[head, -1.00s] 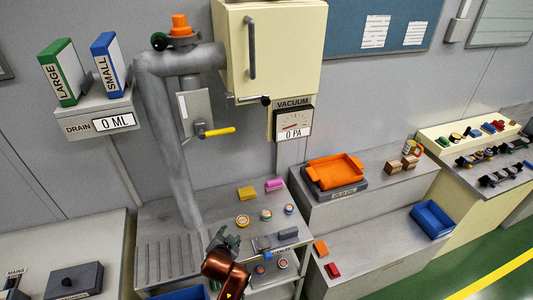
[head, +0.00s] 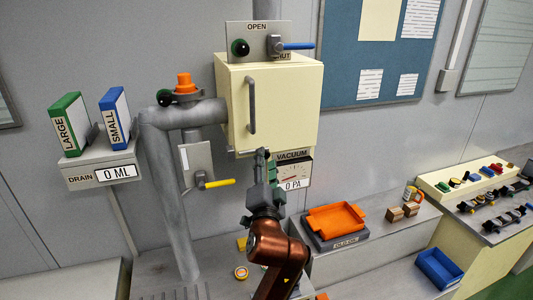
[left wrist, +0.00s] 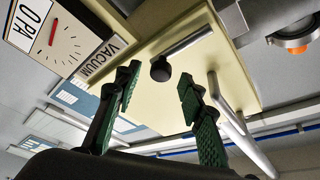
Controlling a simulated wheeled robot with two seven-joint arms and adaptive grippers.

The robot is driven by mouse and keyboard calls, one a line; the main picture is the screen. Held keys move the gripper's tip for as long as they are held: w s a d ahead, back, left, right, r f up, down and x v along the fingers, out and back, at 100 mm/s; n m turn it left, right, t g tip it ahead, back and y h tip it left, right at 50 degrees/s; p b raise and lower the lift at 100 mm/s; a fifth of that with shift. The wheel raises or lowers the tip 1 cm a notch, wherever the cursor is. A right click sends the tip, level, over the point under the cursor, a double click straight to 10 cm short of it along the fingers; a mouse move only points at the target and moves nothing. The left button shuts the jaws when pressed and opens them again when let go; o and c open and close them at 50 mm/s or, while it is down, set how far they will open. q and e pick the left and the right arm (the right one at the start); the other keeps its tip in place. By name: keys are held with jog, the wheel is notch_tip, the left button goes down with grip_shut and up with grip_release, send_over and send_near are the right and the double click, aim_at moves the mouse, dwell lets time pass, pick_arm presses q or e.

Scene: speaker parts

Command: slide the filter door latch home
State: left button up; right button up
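The cream filter box with its door (head: 285,105) hangs on the wall, with a grey vertical handle (head: 251,105). The latch is a grey bar (head: 243,153) along the door's lower edge; its black knob is hidden behind my left gripper in the head view. The left wrist view shows the black knob (left wrist: 160,69) and a grey bar (left wrist: 188,44) beside it. My left gripper (head: 264,157) is raised just below the door. In the left wrist view its green-padded fingers (left wrist: 160,92) are apart and empty, with the knob beyond the gap. My right gripper is out of view.
The vacuum gauge (head: 293,169) reads 0 PA right beside my left gripper. A yellow-handled valve (head: 219,183) and a thick grey pipe (head: 170,200) stand to the left. An open/shut panel (head: 258,40) with a blue lever is above the box. An orange tray (head: 336,218) lies at right.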

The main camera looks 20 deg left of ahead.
aim_at(266, 156)
pick_arm(q)
jog(key=shift+x, duration=1.75)
jog(key=shift+c, duration=0.7)
grip_shut()
